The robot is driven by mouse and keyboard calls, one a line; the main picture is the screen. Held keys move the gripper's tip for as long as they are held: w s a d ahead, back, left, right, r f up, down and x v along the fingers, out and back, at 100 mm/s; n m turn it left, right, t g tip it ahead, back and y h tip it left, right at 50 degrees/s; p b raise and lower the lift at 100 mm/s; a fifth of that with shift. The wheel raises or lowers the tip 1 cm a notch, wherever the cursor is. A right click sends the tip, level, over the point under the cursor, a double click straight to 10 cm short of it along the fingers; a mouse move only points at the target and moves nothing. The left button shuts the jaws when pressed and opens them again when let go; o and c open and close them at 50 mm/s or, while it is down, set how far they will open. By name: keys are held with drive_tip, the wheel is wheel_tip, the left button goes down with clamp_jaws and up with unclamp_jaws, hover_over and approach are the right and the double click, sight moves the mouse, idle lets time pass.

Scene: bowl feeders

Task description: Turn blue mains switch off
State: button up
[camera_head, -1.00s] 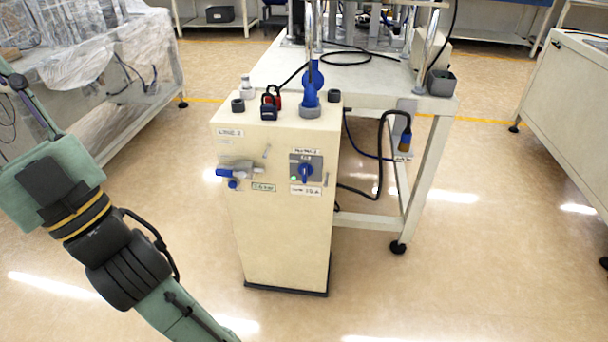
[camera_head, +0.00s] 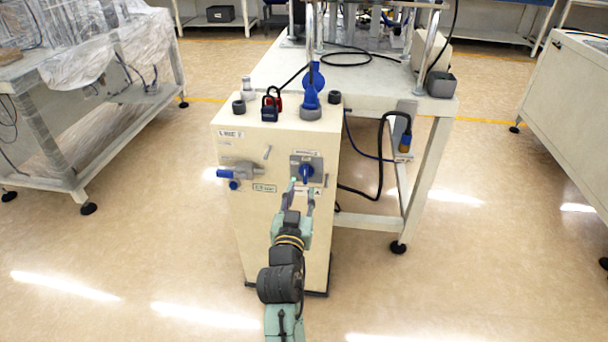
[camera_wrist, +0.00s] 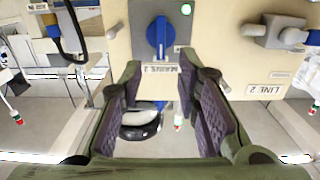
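The blue mains switch (camera_head: 305,172) is a rotary knob on a grey plate on the front of the cream cabinet (camera_head: 285,240). In the wrist view the blue knob (camera_wrist: 160,38) stands upright at the top, with a lit green lamp and a "MAINS 2" label (camera_wrist: 160,70) beside it. My gripper (camera_head: 301,186) is in front of the cabinet, its fingertips just below the knob. In the wrist view my gripper (camera_wrist: 170,82) has its fingers spread wide with nothing between them. I cannot tell whether a fingertip touches the plate.
A valve with a blue handle (camera_head: 238,173) sits left of the switch. A table (camera_head: 390,100) with hanging cables is behind to the right. Open floor lies on both sides.

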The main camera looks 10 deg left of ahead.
sight(305, 173)
drive_tip(key=w+p, duration=0.1)
drive_tip(key=w, duration=0.6)
drive_tip(key=shift+w, duration=0.1)
drive_tip(key=shift+c, duration=0.4)
clamp_jaws()
